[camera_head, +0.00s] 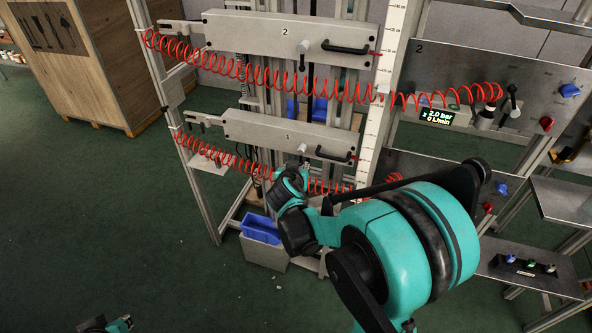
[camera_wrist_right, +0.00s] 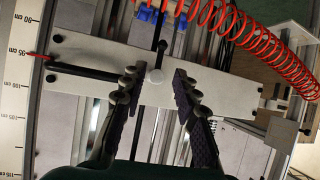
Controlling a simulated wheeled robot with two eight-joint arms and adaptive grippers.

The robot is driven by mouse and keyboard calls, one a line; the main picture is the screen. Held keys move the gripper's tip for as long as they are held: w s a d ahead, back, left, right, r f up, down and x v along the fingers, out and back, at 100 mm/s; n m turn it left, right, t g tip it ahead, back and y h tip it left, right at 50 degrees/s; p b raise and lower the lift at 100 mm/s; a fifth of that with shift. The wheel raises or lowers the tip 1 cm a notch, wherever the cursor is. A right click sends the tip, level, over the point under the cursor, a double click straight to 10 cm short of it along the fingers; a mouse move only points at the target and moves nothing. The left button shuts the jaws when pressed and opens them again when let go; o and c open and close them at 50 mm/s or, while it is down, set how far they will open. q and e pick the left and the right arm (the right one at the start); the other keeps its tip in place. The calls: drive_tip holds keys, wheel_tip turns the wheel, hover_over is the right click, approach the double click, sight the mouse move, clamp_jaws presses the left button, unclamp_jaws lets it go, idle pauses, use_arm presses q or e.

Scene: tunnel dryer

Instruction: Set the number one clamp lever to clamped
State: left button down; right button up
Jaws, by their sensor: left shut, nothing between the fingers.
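The number one clamp lever is on the lower plate marked 1 (camera_head: 258,131). Its pale hub (camera_head: 303,148) shows just above my right wrist in the head view. In the right wrist view, which looks upside down, the pale hub (camera_wrist_right: 155,76) shows with a black lever arm and knob (camera_wrist_right: 162,46) pointing to the top of the picture. My right gripper (camera_wrist_right: 154,84) is open, its fingers either side of the hub; I cannot tell whether they touch it. My left gripper (camera_head: 108,325) is shut and empty at the bottom left edge, partly cut off.
Plate 2 (camera_head: 270,35) with its own lever and black handle is above. A black handle (camera_wrist_right: 84,72) is beside my right fingers. Red coiled hoses (camera_head: 250,75) hang across the frame. A scale (camera_head: 385,90) stands right of the plates. Blue bins (camera_head: 262,228) are below.

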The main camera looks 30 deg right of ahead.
drive_tip(key=shift+v, duration=2.05)
drive_tip(key=s+a+f+n+g+y, duration=0.1)
drive_tip(key=s+a+n+y, duration=0.6)
drive_tip(key=s+a, duration=0.9)
drive_tip(key=s+g, duration=0.1)
drive_tip(key=s, duration=0.1)
drive_tip(key=shift+s+f+n+y, duration=0.3)
drive_tip(key=shift+s+y, duration=0.1)
